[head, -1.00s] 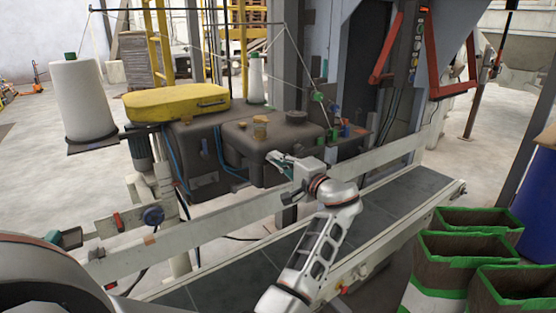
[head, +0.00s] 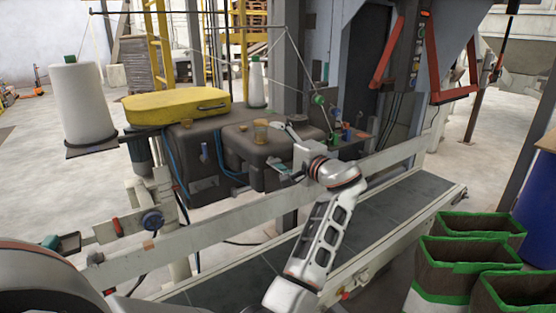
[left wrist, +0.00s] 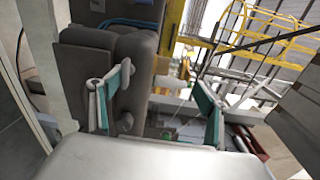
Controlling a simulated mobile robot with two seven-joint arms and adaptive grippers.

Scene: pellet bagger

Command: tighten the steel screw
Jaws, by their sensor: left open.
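I cannot make out the steel screw for certain in either view. My left gripper (head: 280,149) is open at the front of the dark grey machine housing (head: 208,177), its jaws pointing left in the head view. In the left wrist view the teal-padded fingers (left wrist: 152,95) stand wide apart with nothing held between them. A small dark round knob (left wrist: 126,122) on the housing's side shows close to the left-hand finger. The contact between finger and housing cannot be told. My right gripper is in neither view.
A pale rail (head: 220,232) and a dark conveyor (head: 395,207) run in front. Green-rimmed bags (head: 470,252) stand at lower right. A white film roll (head: 82,105) stands at left.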

